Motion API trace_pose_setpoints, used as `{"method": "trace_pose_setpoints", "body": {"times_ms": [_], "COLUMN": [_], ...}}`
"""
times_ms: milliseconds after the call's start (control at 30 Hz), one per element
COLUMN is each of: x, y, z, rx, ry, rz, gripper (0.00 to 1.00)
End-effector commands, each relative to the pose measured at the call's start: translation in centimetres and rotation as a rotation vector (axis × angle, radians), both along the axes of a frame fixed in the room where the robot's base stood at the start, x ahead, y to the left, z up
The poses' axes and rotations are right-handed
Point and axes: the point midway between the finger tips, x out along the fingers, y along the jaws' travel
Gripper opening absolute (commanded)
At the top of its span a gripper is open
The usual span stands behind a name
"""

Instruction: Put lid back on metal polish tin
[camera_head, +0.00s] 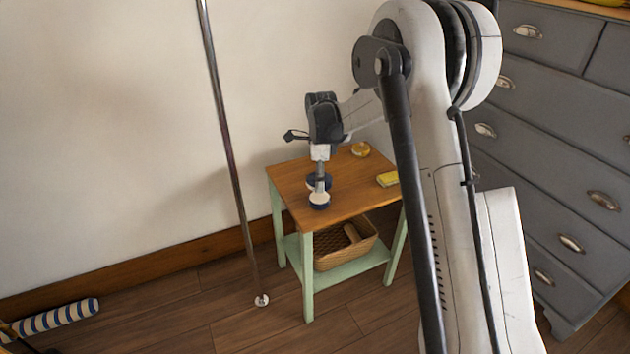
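A small round dark blue tin with a pale top (319,201) stands near the front left of the small table's wooden top (345,202). A second dark blue round piece (312,183) shows just behind it, partly hidden by my gripper; I cannot tell for sure whether it is the lid. My gripper (320,182) points straight down over these two pieces. Its fingers are small and overlap them in this view. I cannot tell whether the fingers are shut on anything or touching either piece.
A wicker basket (338,257) fills the lower shelf. A metal pole (230,145) stands left; a grey dresser (560,130) stands right.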

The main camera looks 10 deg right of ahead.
Motion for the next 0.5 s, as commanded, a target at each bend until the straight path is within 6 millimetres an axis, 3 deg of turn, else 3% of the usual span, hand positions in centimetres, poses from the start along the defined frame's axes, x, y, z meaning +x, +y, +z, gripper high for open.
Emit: {"method": "trace_pose_setpoints", "body": {"times_ms": [267, 500], "x": [0.0, 0.0], "y": [0.1, 0.1], "z": [-0.1, -1.3], "rx": [0.000, 0.000], "ry": [0.000, 0.000], "rz": [0.001, 0.001], "gripper": [0.46, 0.46]}}
